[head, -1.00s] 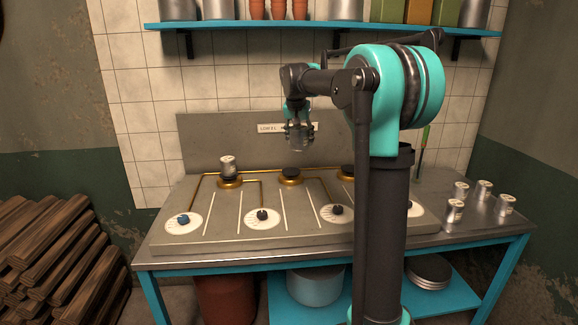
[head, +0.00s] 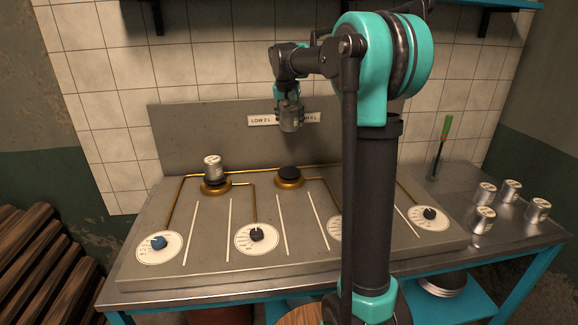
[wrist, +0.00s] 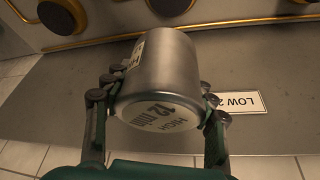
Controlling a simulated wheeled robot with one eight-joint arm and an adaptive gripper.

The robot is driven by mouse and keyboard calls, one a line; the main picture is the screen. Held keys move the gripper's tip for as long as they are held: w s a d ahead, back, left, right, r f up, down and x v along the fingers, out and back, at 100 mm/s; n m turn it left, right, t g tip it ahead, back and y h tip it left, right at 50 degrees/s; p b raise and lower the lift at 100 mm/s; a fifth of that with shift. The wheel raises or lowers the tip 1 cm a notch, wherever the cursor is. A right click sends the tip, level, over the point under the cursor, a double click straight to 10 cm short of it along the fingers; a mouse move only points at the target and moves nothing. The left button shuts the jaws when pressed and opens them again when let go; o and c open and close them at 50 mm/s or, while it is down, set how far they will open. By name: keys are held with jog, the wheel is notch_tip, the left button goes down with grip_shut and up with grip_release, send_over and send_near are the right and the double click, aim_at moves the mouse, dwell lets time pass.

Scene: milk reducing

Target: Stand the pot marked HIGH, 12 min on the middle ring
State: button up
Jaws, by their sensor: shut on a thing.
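The grey metal pot marked HIGH, 12 min (wrist: 185,65) is in my gripper (wrist: 160,92), its lettered end facing the wrist camera. In the head view the pot (head: 291,122) hangs in the air in front of the back panel, above the middle ring (head: 289,180), clear of it. My gripper (head: 290,108) is shut around the pot's sides. The middle ring has a dark burner top on a brass base, with nothing on it. The left ring (head: 216,187) carries another small metal pot (head: 213,167). The right ring is hidden behind my arm.
Several small metal pots (head: 484,219) stand on the bench's right end. A green-handled tool (head: 444,135) is upright behind them. Dials (head: 257,237) line the hob's front. A brass pipe (head: 245,171) runs behind the rings. Stacked wood (head: 40,265) lies at the left.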

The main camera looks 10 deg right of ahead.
aim_at(291, 168)
notch_tip(291, 168, down, 18)
jog(key=shift+r, duration=0.1)
dwell(0.4)
jog(key=shift+f, duration=0.2)
jog(key=o, duration=1.3)
jog(key=shift+o, duration=0.2)
jog(key=v, duration=1.2)
jog(key=shift+s+a+r, duration=0.1)
